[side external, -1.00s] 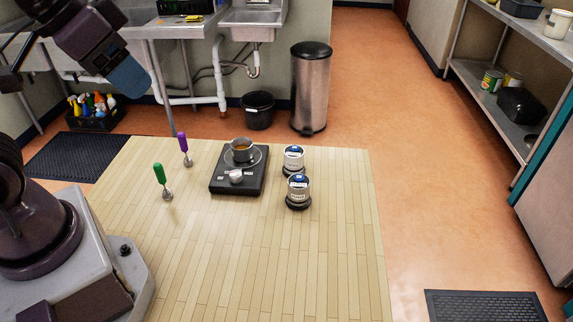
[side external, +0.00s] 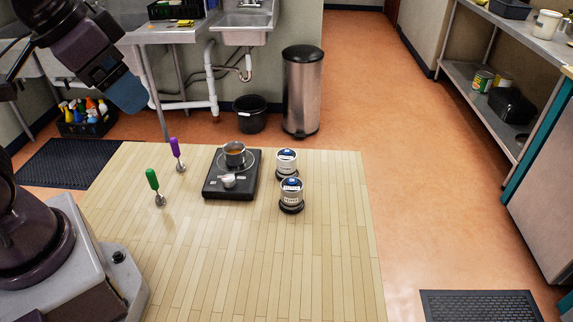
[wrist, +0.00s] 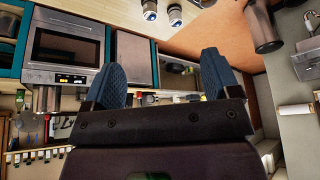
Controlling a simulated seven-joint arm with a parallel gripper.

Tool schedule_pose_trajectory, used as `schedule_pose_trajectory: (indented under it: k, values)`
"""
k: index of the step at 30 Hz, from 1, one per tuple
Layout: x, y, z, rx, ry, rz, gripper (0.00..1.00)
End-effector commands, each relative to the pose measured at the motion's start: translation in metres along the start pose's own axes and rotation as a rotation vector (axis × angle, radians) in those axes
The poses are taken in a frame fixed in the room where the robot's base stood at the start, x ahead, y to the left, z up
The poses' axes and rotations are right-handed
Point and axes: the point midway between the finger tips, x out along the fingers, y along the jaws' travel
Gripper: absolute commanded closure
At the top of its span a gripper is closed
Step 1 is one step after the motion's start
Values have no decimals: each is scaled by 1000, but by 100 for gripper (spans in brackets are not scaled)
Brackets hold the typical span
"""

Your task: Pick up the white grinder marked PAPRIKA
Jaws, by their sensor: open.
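Two white grinders with blue-and-white tops stand upright on dark round bases at the right of the wooden table: a far grinder (side external: 287,163) and a near grinder (side external: 291,192). Their labels are too small to read, so I cannot tell which is marked PAPRIKA. Both also show, partly cut off, at the top edge of the wrist view, as the left grinder (wrist: 150,10) and the right grinder (wrist: 174,13). My gripper (side external: 127,96) is high up at the left, well away from both. In the wrist view my gripper (wrist: 160,65) has its blue fingers spread, with nothing between them.
The wooden table's (side external: 270,275) front is clear.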

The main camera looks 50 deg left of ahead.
Motion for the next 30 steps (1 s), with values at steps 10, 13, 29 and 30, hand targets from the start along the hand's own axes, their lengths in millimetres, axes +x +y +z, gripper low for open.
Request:
schedule_pose_trajectory:
  k: [10, 13, 29, 30]
  values:
    - [67, -6, -57, -103, -270, -2, 18]
    - [95, -8, -80, -198, -329, -18, 18]
    - [289, -28, -159, -926, -476, -244, 18]
    - [301, -29, -163, -990, -470, -263, 18]
